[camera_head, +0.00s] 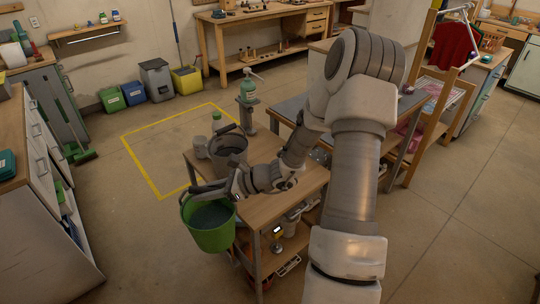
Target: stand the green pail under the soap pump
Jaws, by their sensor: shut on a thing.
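The green pail (211,238) hangs at the front left corner of the wooden worktable, outside its edge and roughly upright. Its inside looks dark grey; I cannot tell what it holds. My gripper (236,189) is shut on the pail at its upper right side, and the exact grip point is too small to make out. The soap pump (248,88) is a green bottle with a pale pump head, on a grey stand behind the worktable. The pail is well apart from it, lower and nearer to me.
A grey-topped bench (291,106) is behind right. Yellow-lined floor (148,160) at left is clear.

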